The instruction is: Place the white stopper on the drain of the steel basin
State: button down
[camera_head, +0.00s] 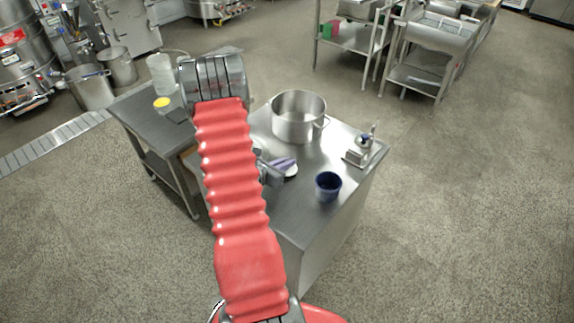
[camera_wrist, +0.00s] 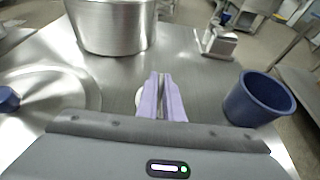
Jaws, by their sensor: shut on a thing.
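My gripper (camera_wrist: 162,85) has two purple fingers, close together and shut on the white stopper. Only a pale edge of the stopper (camera_wrist: 139,98) shows at the left of the fingers in the wrist view; the rest is hidden. In the head view the purple fingers of my gripper (camera_head: 283,163) are over the steel worktop, with the white stopper (camera_head: 291,172) showing beside them. A round, shiny steel basin (camera_wrist: 75,100) is at the left in the wrist view, apart from the fingers. I cannot make out its drain. My red arm hides that area in the head view.
A steel pot (camera_head: 298,121) stands behind the gripper. A dark blue cup (camera_head: 328,187) is at the right, near the worktop (camera_head: 300,205) edge. A small steel device (camera_head: 358,156) stands at the back right. A blue object (camera_wrist: 8,98) shows at the left edge.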

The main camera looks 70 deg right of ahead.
jog(key=shift+f, duration=0.75)
jog(key=c, duration=1.9)
grip_release()
jog(key=shift+f, duration=0.1)
jog(key=shift+w+a+r, duration=0.15)
jog(key=shift+a+r, duration=0.05)
jog(key=shift+r, duration=0.05)
jog(key=v, duration=1.1)
jog(key=shift+a+r, duration=0.15)
jog(key=shift+a, duration=0.05)
jog(key=shift+w, duration=0.15)
